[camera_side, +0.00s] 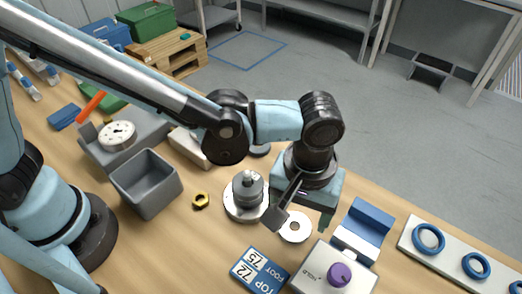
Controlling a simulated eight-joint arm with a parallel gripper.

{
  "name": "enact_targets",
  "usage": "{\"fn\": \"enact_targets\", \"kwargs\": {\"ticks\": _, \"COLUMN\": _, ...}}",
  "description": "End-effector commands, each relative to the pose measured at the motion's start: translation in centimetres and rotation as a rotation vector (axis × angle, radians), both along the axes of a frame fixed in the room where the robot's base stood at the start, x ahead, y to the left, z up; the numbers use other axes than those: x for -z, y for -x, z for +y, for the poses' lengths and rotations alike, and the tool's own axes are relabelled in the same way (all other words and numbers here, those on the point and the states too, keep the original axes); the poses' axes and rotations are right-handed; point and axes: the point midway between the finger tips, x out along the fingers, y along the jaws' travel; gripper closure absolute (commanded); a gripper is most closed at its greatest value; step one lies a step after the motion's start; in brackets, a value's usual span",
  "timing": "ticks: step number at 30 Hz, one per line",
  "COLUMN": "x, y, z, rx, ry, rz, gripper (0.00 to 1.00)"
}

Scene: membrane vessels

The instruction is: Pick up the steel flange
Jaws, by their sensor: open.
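A flat pale steel disc with a centre hole, which looks like the steel flange (296,228), lies on the wooden table just below my gripper. My gripper (301,219) points down over it, jaws apart and nothing held between them. One dark finger shows to the left of the disc and the other to its right; the near finger and the gripper body cover part of its far edge. The height of the fingertips above the disc is hard to tell. A second round metal disc with small holes (117,135) sits on a grey block at the left.
A metal round base with a dark knobbed piece (247,192) stands close left of my gripper.

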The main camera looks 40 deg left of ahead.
Motion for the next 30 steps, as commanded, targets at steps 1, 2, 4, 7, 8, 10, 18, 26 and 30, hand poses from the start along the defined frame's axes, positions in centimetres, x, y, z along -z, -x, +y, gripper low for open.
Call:
{"fn": "enact_targets", "kwargs": {"ticks": 1, "x": 0.6, "y": -0.1, "z": 0.1, "rx": -0.001, "ry": 0.0, "rz": 0.0, "gripper": 0.24}}
{"fn": "enact_targets", "kwargs": {"ticks": 2, "x": 1.0, "y": -0.2, "z": 0.2, "rx": -0.001, "ry": 0.0, "rz": 0.0, "gripper": 0.24}}
{"fn": "enact_targets", "kwargs": {"ticks": 4, "x": 2.1, "y": -0.3, "z": 0.3, "rx": -0.001, "ry": 0.0, "rz": 0.0, "gripper": 0.24}}
{"fn": "enact_targets", "kwargs": {"ticks": 7, "x": 3.4, "y": -0.3, "z": 0.3, "rx": 0.001, "ry": 0.001, "rz": 0.0, "gripper": 0.24}}
{"fn": "enact_targets", "kwargs": {"ticks": 8, "x": 3.7, "y": -0.3, "z": 0.3, "rx": 0.001, "ry": 0.001, "rz": 0.0, "gripper": 0.24}}
{"fn": "enact_targets", "kwargs": {"ticks": 10, "x": 4.2, "y": -0.3, "z": 0.3, "rx": 0.001, "ry": 0.001, "rz": 0.0, "gripper": 0.24}}
{"fn": "enact_targets", "kwargs": {"ticks": 18, "x": 4.6, "y": -0.3, "z": 0.4, "rx": 0.001, "ry": 0.002, "rz": -0.001, "gripper": 0.24}}
{"fn": "enact_targets", "kwargs": {"ticks": 26, "x": 4.5, "y": -0.3, "z": 0.4, "rx": 0.001, "ry": 0.001, "rz": 0.0, "gripper": 0.59}}
{"fn": "enact_targets", "kwargs": {"ticks": 30, "x": 4.5, "y": -0.3, "z": 0.4, "rx": 0.001, "ry": 0.001, "rz": 0.0, "gripper": 0.76}}
